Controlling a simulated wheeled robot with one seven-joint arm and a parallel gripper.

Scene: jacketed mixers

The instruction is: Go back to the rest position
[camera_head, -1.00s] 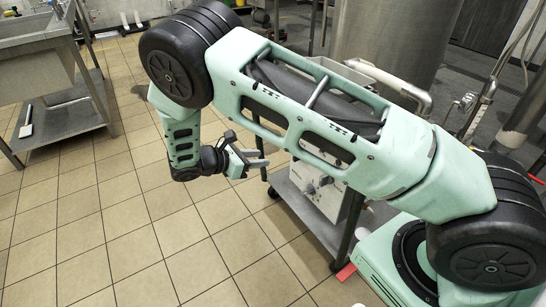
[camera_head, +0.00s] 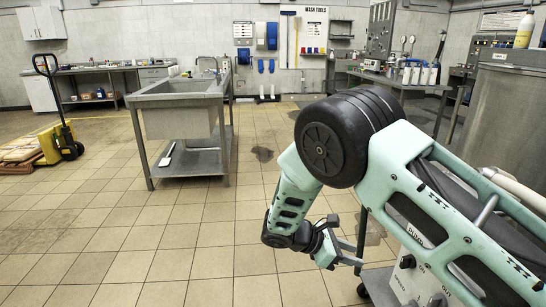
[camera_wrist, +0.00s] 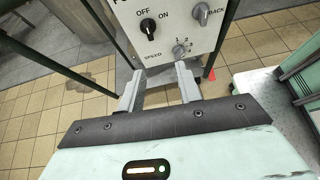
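My gripper (camera_head: 350,251) hangs at the lower middle right of the head view, at the end of my folded pale green arm. In the wrist view its two grey fingers (camera_wrist: 160,90) stand apart with nothing between them, so it is open and empty. Just beyond the fingertips in the wrist view is a white control panel (camera_wrist: 150,12) with OFF/ON, SPEED and BACK knobs. The panel also shows in the head view (camera_head: 408,284), partly hidden by my arm. I cannot see the fingers touching it.
A steel sink table (camera_head: 180,101) stands ahead on the left, with a yellow pallet truck (camera_head: 50,145) farther left. A bench with bottles (camera_head: 400,78) is at the back right. A large steel vessel (camera_head: 510,110) stands at the right. Tiled floor (camera_head: 190,235) is clear at front left.

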